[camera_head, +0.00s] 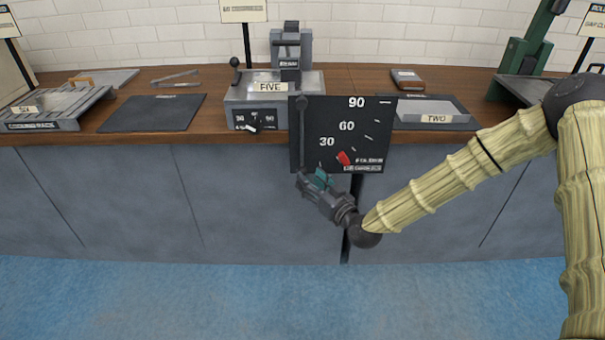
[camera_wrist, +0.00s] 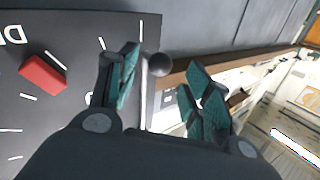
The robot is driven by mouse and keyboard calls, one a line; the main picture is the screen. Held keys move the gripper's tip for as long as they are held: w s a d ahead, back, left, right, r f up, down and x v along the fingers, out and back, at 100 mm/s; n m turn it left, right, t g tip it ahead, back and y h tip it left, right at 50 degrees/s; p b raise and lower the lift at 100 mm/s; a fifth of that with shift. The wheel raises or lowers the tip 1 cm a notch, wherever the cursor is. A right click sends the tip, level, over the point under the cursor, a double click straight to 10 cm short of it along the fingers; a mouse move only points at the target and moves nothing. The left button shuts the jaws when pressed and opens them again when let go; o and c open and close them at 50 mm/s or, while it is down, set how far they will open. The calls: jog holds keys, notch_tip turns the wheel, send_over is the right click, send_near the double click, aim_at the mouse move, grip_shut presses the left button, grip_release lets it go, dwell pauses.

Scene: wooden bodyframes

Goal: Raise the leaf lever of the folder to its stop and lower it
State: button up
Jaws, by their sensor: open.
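The folder's large dark dial plate (camera_head: 375,135), marked 30, 60 and 90, stands at the counter front. Its red pointer (camera_head: 343,158) sits below the 30 mark and also shows at the left of the wrist view (camera_wrist: 43,75). A thin lever with a dark ball knob (camera_head: 301,102) runs along the plate's left edge. My gripper (camera_head: 313,179) is open at the plate's lower left corner. In the wrist view, a grey rod with a round knob (camera_wrist: 158,65) shows between its teal fingertips (camera_wrist: 165,78), nearer the left one. Contact cannot be told.
A grey machine labelled FIVE (camera_head: 240,113) stands behind, left of the plate. A dark mat (camera_head: 150,113) and a grey rack (camera_head: 50,110) lie farther left. A tray labelled TWO (camera_head: 455,117) lies right. The blue floor (camera_head: 200,300) before the counter is clear.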

aim_at(305, 175)
jog(key=shift+x, duration=2.5)
grip_shut()
